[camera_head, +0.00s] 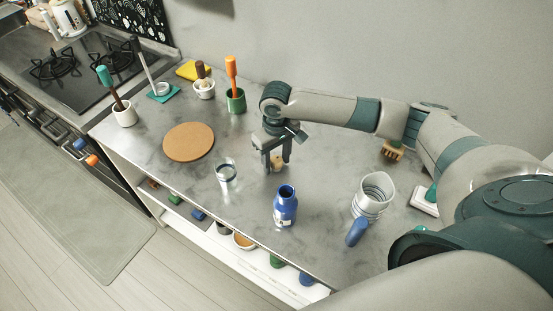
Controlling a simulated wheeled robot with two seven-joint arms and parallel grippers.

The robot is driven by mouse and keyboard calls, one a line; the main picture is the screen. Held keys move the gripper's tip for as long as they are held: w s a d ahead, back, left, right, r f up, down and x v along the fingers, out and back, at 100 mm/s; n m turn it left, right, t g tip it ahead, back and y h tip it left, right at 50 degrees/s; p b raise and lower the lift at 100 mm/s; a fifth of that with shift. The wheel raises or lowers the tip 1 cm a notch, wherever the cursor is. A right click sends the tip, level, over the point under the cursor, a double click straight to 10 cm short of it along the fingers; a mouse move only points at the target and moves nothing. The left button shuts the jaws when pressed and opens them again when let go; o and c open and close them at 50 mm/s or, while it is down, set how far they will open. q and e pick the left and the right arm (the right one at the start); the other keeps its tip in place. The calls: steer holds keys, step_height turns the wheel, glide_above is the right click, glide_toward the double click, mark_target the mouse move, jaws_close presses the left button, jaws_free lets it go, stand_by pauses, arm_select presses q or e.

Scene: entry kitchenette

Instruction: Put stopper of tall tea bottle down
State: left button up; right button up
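The tall tea bottle, blue with a white label (286,207), stands upright on the grey counter with its dark mouth open. My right gripper (276,161) points down above the counter, behind the bottle and a little to its left. A small beige stopper (277,164) sits between its fingertips and fills the gap, so the fingers look shut on it. I cannot tell whether the stopper's underside touches the counter. My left gripper is not in view.
A clear glass (226,175) stands left of the bottle, and a ribbed metal mug (373,194) with a blue handle right of it. A round cork mat (188,142) lies further left. Potted utensils line the back left; a wooden brush (392,150) lies right. Counter around the gripper is bare.

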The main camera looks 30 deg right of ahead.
mark_target(277, 159)
steer(key=shift+r, duration=0.15)
steer(key=shift+r+b, duration=0.35)
steer(key=shift+r, duration=0.3)
step_height(277, 159, up, 11)
steer(key=b, duration=0.2)
steer(key=shift+f+b, duration=0.15)
steer(key=shift+b, duration=0.25)
